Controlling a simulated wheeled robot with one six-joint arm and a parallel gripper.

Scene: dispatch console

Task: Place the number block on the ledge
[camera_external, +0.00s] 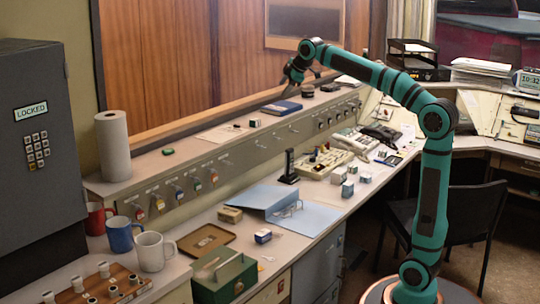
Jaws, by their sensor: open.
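The ledge (215,150) is the long raised shelf running behind the desk, with switches and tags along its front face. Several small pale blocks stand on the desk below it, among them one at the front (347,188) and one to its right (365,177). Any numbers on them are too small to read, so I cannot tell which is the number block. A small dark block (255,122) sits on the ledge. My gripper (285,93) is open, pointing down above the ledge, close over a blue book (281,108). Nothing shows clearly between its fingers.
A round dark object (308,91) stands on the ledge right of my gripper. Paper (218,134) and a paper towel roll (114,146) are farther left. The desk holds a blue binder (300,212), a dark upright stand (290,166), phones and mugs. The ledge has bare stretches left of the paper.

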